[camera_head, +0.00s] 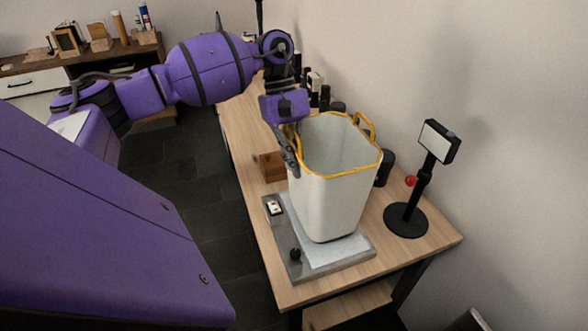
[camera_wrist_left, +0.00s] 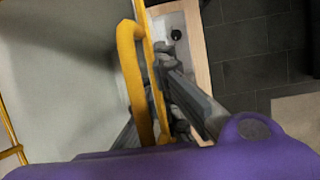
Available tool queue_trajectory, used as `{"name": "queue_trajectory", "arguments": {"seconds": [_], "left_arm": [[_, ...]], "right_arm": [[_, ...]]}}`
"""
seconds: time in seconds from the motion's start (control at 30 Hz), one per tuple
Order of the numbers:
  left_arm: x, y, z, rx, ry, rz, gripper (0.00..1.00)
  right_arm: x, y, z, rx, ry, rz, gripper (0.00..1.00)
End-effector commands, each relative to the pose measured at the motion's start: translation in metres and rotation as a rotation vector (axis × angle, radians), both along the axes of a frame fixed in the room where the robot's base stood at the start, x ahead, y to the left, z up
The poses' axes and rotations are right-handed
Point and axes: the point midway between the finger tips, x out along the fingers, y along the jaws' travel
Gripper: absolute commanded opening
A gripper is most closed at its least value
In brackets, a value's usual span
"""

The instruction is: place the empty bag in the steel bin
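The bag (camera_head: 335,200) is white, with a yellow rim and yellow handles. It stands upright and open-topped on a grey plate on the table, and its visible inside looks empty. My left gripper (camera_head: 290,158) is at its left rim, pointing down, with a finger along the outside of the wall. In the left wrist view, a yellow handle and rim (camera_wrist_left: 131,75) pass right beside the gripper's grey fingers (camera_wrist_left: 165,95). Whether the fingers are closed on them is not clear. No steel bin is clearly identifiable; a partial object (camera_head: 470,321) is cut off at the lower right. My right gripper is out of view.
The grey plate (camera_head: 287,238) lies on the wooden table (camera_head: 437,238). A black stand with a display (camera_head: 405,219) is to the right of the bag. A wooden block (camera_head: 271,167) and several dark bottles stand behind. Dark floor lies left; a wall borders the right.

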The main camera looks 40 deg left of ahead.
Motion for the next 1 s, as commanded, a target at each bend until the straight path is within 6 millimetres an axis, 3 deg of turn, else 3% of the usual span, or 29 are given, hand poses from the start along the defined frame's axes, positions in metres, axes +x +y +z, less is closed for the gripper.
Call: {"name": "queue_trajectory", "arguments": {"seconds": [0.17, 0.57, 0.73, 1.0], "left_arm": [[-0.002, -0.001, -0.023, -0.002, 0.0, -0.002, 0.0], [-0.002, -0.001, -0.031, 0.0, 0.003, -0.002, 0.0], [-0.002, -0.001, -0.029, -0.001, 0.001, -0.001, 0.23], [-0.002, -0.001, -0.028, -0.001, 0.001, -0.001, 0.23]], "right_arm": [[0.0, 0.0, 0.002, -0.001, 0.001, 0.009, 0.0], [-0.007, -0.001, -0.005, -0.003, 0.017, 0.009, 0.0], [-0.004, -0.001, -0.002, -0.003, 0.01, 0.003, 0.0], [0.0, 0.001, 0.002, 0.004, -0.002, -0.006, 0.0]]}}
